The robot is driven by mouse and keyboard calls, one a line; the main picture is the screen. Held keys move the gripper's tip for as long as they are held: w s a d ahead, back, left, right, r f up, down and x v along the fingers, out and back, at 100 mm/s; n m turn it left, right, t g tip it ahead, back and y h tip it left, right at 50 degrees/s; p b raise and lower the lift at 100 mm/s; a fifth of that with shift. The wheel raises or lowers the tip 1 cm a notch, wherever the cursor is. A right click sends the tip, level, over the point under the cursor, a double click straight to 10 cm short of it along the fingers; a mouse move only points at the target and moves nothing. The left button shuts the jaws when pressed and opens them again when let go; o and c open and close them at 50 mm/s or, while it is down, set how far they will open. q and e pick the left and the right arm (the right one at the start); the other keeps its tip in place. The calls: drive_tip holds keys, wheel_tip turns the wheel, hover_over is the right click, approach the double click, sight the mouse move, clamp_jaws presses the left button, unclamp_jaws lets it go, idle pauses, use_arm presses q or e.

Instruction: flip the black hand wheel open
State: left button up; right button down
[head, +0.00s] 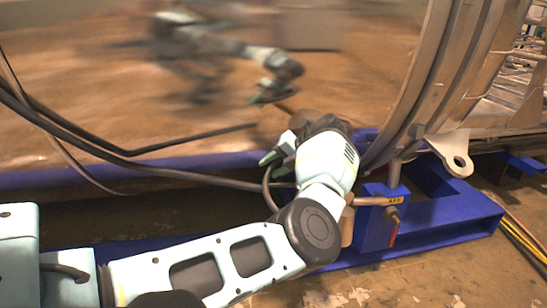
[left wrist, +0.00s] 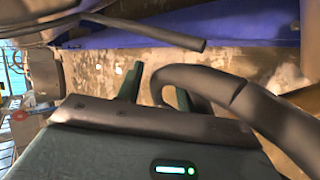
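The black hand wheel (left wrist: 205,79) shows in the left wrist view as a thick dark curved rim running from between the fingers to the lower right. In the head view a dark curved piece (head: 267,190) beside the gripper appears to be part of it; the rest is hidden by my wrist. My left gripper (head: 275,165) is at the wheel, its green fingers apart. In the left wrist view the fingers (left wrist: 158,82) stand on either side of the rim's end, with a gap visible. I cannot tell whether they touch it. My right gripper is not in view.
A blue frame (head: 450,222) runs beneath the large metal chamber flange (head: 425,90) at right. A dark rod (head: 190,141) ends just left of the gripper. A blurred robot-like figure (head: 190,50) shows behind.

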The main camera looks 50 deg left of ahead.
use_arm(q)
drive_tip(key=v, duration=0.7)
drive_tip(key=shift+d+r, duration=0.2)
drive_tip(key=shift+d, duration=0.1)
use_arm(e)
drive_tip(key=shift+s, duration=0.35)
use_arm(q)
drive_tip(key=shift+w, duration=0.1)
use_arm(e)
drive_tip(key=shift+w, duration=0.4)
use_arm(q)
drive_tip(key=shift+f, duration=0.1)
